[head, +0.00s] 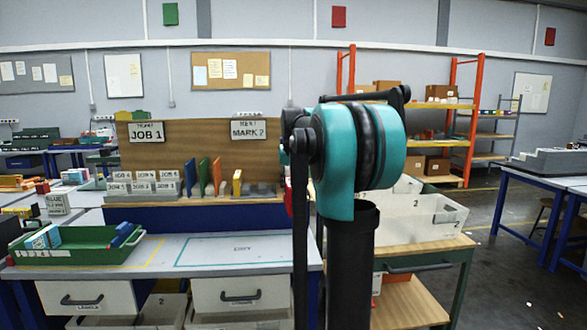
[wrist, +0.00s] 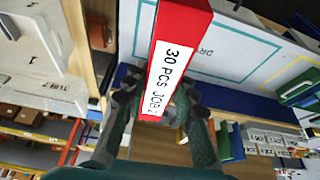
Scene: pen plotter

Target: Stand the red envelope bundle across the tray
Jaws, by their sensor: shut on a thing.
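The red envelope bundle (wrist: 182,22) is a long red block with a white label reading "30 PCS JOB" and a partly hidden digit. My gripper (wrist: 157,100) is shut on its lower end in the wrist view, one finger on each side. In the head view my arm hides the gripper and nearly all of the bundle; only a red sliver (head: 288,200) shows beside the arm. A green tray (head: 95,256) stands on the left of the grey bench, with blue and white bundles in it. Part of a green tray also shows at the right edge of the wrist view (wrist: 290,88).
The grey bench (head: 165,250) has a bare teal-outlined area right of the tray. Behind it, a wooden rack (head: 125,201) holds upright coloured pieces and job labels. A white bin (head: 425,212) stands on a wooden-topped cart at right, partly behind my arm.

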